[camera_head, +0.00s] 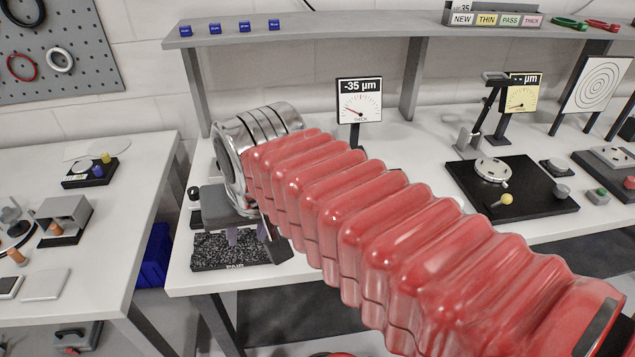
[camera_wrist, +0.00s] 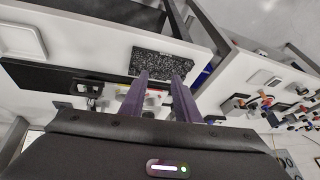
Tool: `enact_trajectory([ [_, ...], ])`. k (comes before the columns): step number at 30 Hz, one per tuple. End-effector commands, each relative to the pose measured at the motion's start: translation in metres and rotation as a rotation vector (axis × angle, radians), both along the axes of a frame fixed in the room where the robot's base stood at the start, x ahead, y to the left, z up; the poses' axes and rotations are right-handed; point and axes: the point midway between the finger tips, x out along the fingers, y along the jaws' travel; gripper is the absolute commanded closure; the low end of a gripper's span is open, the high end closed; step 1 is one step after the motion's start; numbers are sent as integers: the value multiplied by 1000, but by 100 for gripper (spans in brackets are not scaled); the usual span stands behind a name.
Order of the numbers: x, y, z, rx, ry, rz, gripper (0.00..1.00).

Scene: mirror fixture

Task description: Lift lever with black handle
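My gripper (camera_head: 247,240) is at the left end of the middle bench, fingers pointing down above a speckled black plate marked PAIR (camera_head: 222,264). In the wrist view my gripper (camera_wrist: 160,74) has its two purple fingers apart, with the speckled plate (camera_wrist: 166,57) beyond the tips. A small black knob (camera_head: 193,193) shows just left of my gripper; I cannot tell whether it is the lever's black handle. My wrist and red arm cover much of the fixture behind. I see nothing held between the fingers.
A dial reading -35 µm (camera_head: 359,100) stands behind my arm. A shelf (camera_head: 330,24) runs above the bench. A black base with a round plate and yellow knob (camera_head: 507,199) is at right. A blue bin (camera_head: 154,255) sits in the gap between the benches.

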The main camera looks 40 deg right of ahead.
Motion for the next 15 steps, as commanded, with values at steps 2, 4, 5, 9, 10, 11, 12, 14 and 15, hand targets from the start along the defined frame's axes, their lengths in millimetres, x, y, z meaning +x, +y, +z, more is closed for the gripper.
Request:
enact_trajectory([
  [2, 11, -19, 9, 51, 17, -163, 71],
  [4, 19, -36, 18, 97, 30, -309, 71],
  [5, 22, -43, 21, 116, 34, -372, 71],
  [9, 35, -79, 34, 204, 52, -666, 71],
  [10, 37, -87, 37, 222, 55, -731, 71],
  [11, 39, -95, 39, 241, 57, -794, 71],
  [12, 42, -107, 42, 264, 61, -879, 71],
  [14, 45, -124, 46, 298, 63, -1007, 71],
  [15, 47, -136, 49, 321, 66, -1094, 71],
])
